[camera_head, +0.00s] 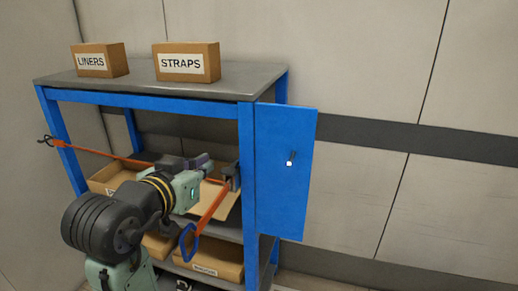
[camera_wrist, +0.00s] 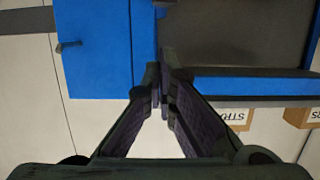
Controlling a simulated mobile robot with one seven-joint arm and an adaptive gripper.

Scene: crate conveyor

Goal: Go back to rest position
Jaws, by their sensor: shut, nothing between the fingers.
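My gripper (camera_wrist: 163,82) shows in the wrist view with its two dark fingers converging and their tips together, nothing between them. In the head view my arm reaches in front of the blue-framed shelf unit (camera_head: 150,97), and the gripper end is partly hidden among the things at the middle shelf. The blue door (camera_head: 285,172) of the unit stands open at the right. It also shows in the wrist view (camera_wrist: 95,60), where the scene appears upside down. The fingertips overlap the blue frame there; I cannot tell the distance.
Cardboard boxes labelled LINERS (camera_head: 98,62) and STRAPS (camera_head: 187,64) stand on top. An orange bar (camera_head: 95,151) sticks out left of the unit; another orange piece with a blue handle (camera_head: 189,243) slants by my arm. A lower box (camera_head: 215,262) sits below. Right of the door is clear.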

